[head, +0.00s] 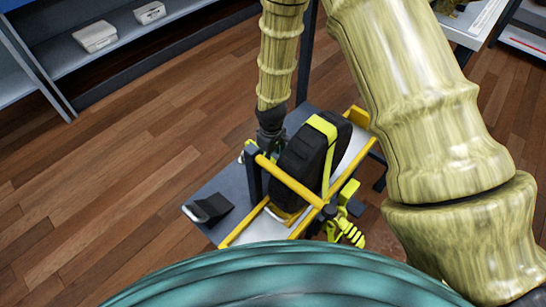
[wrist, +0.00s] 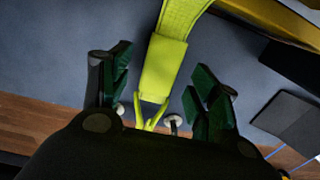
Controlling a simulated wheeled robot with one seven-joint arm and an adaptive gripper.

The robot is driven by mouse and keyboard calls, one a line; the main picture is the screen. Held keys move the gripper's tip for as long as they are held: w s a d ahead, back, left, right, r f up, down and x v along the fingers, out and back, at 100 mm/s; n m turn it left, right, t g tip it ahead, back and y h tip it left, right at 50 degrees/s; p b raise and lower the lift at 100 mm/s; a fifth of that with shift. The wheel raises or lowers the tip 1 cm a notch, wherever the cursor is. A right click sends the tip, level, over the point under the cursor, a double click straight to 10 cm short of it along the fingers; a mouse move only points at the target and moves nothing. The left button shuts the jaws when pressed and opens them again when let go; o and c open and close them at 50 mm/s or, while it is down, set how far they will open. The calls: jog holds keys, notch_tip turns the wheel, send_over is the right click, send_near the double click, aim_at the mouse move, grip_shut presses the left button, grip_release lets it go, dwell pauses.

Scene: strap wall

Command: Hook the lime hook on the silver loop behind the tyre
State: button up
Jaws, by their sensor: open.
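The black tyre (head: 298,160) stands upright in a yellow-railed rack in the head view, with a lime strap (head: 325,130) over it. My gripper (head: 268,135) is low beside the tyre's far left side, its tips partly hidden. In the wrist view my gripper (wrist: 163,78) is open, with dark green pads on either side of the lime strap's end (wrist: 163,68). The forked lime hook (wrist: 151,116) hangs from that end between the fingers, untouched by the pads. Small silver pieces show beside the hook, one at its right (wrist: 173,122); I cannot tell whether they form the silver loop.
A yellow rail (head: 290,182) crosses in front of the tyre. A lime ratchet (head: 345,230) hangs at the rack's near right. A dark wedge (head: 208,208) lies on the grey platform's left end. Shelves (head: 130,42) stand at the back left; the wooden floor between is clear.

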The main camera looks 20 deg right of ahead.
notch_tip(320, 180, up, 12)
dwell(0.6)
